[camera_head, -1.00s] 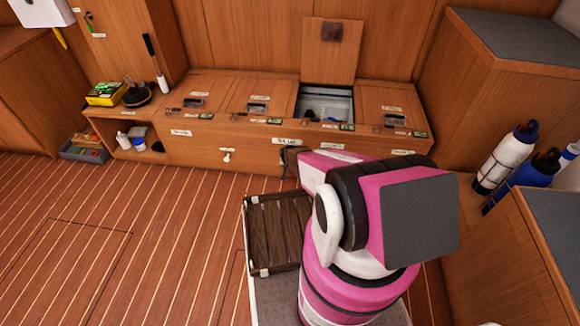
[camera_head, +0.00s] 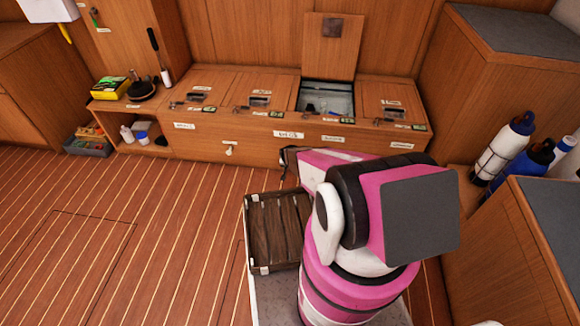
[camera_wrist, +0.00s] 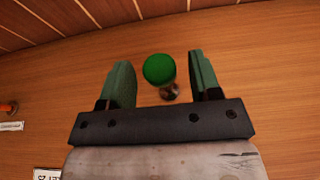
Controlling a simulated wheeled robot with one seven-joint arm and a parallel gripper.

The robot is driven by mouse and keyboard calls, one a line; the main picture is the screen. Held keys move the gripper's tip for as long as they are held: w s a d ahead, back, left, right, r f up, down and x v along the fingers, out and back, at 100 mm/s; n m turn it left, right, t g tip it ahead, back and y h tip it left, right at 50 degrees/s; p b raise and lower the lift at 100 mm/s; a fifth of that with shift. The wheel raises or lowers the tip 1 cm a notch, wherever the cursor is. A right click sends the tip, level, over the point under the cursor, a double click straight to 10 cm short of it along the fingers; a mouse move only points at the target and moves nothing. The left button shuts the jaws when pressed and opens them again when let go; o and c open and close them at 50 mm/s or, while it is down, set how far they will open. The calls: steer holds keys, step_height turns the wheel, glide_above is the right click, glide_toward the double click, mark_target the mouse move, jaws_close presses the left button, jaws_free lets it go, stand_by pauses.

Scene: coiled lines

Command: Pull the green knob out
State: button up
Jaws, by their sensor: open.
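The green knob (camera_wrist: 159,69) shows in the wrist view as a round green cap on a short metallic stem standing out from a wooden panel. My gripper (camera_wrist: 158,62) is open, with one green finger on each side of the knob. A gap shows between the knob and each finger, so it is not gripped. In the head view my gripper (camera_head: 289,160) is a dark shape at the front of the wooden bench (camera_head: 203,148). The green knob cannot be made out there.
An orange-red fitting (camera_wrist: 8,108) sits on the panel at the left of the wrist view. One bench lid (camera_head: 331,45) stands open over a bin. A pale handle (camera_head: 230,149) is on the bench front. A dark slatted crate (camera_head: 262,268) is beside my arm. Floor at left is clear.

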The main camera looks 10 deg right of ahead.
steer(key=v, duration=1)
steer(key=shift+s+r, duration=0.15)
steer(key=shift+r, duration=0.2)
steer(key=s+r+n+g, duration=0.1)
steer(key=s+r, duration=0.4)
steer(key=r, duration=0.5)
steer(key=s+d+r+n+g+y, duration=0.1)
steer(key=s+r, duration=0.4)
steer(key=r, duration=0.5)
steer(key=s+r+n+g, duration=0.1)
steer(key=s+r+g, duration=0.1)
steer(key=s+r, duration=0.4)
step_height(320, 180, up, 4)
steer(key=shift+d+r+n, duration=0.1)
steer(key=shift+d+n, duration=0.2)
steer(key=shift+d, duration=0.05)
